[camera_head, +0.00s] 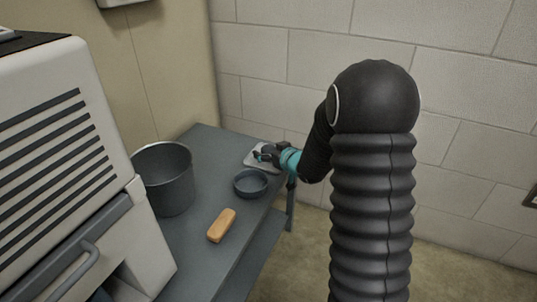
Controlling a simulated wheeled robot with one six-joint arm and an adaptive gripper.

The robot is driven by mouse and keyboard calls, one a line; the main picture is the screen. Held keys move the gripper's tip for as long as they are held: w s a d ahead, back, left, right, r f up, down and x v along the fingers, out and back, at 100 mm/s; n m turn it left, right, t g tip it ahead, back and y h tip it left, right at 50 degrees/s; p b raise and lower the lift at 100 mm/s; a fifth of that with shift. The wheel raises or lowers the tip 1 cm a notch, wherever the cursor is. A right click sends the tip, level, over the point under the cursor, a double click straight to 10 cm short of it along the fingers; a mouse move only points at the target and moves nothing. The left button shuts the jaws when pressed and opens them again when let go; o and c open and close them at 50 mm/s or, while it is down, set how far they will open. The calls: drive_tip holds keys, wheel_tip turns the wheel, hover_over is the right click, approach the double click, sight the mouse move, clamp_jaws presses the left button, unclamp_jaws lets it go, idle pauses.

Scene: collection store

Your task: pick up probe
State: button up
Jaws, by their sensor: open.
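My gripper (264,154) is open, at the far right end of the grey table (212,140). It is over or beside a small pale flat item (254,166), perhaps a dish or tray, and partly covers it. I cannot make out a probe for certain; it may be hidden by my gripper or too small to tell. Whether the fingers touch anything is also too small to see.
A dark round bowl (251,184) stands just in front of my gripper. A grey bucket (166,180) stands to its left. A tan-orange block (221,226) lies nearer. A white vented cabinet (70,140) fills the left. A block wall is behind the table.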

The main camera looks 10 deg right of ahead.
drive_tip(key=shift+w+a, duration=0.1)
drive_tip(key=shift+w, duration=0.1)
drive_tip(key=c, duration=1.3)
